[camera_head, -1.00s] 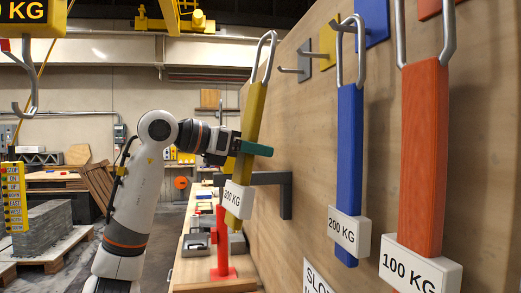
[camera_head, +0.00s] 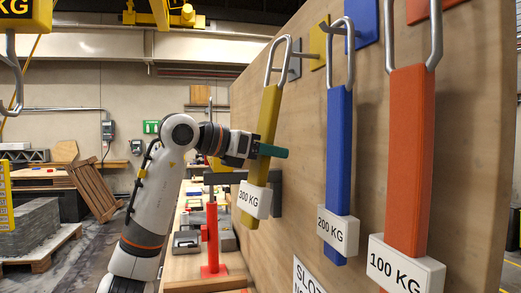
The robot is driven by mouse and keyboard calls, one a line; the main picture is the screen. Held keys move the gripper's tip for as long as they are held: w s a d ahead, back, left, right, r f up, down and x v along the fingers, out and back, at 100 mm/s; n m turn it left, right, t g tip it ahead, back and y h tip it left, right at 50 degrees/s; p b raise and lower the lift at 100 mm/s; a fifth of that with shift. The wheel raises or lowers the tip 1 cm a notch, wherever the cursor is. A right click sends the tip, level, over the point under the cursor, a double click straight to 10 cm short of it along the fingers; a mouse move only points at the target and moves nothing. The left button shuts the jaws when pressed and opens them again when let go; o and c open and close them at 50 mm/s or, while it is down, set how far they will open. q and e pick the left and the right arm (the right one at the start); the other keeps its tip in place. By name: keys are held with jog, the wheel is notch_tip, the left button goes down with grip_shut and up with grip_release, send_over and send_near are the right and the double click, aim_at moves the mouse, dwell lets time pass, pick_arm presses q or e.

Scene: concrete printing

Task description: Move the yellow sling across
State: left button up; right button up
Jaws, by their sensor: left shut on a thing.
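The yellow sling (camera_head: 265,135) has a metal loop at its top and a white 300 KG tag (camera_head: 255,199) near its lower end. It hangs tilted in front of the wooden board. My left gripper (camera_head: 268,151) is shut on the yellow sling at its upper middle, with a green fingertip showing on the right side. The loop overlaps a grey hook plate (camera_head: 295,62) in the picture; I cannot tell if it touches. My right gripper is not in view.
A blue 200 KG sling (camera_head: 339,150) and an orange 100 KG sling (camera_head: 408,160) hang on the wooden board (camera_head: 470,150) to the right. A red stand (camera_head: 212,240) is on the bench below. A crane hook (camera_head: 13,75) hangs at far left.

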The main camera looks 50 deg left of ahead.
pick_arm(q)
jog(key=shift+w+d+f, duration=0.25)
jog(key=shift+w+d, duration=0.1)
jog(key=shift+w, duration=0.35)
jog(key=shift+w+d+f, duration=0.3)
jog(key=shift+w+d, duration=0.1)
jog(key=shift+w, duration=0.3)
jog(key=shift+w+d+f, duration=0.25)
jog(key=shift+w+d, duration=0.1)
jog(key=shift+w, duration=0.35)
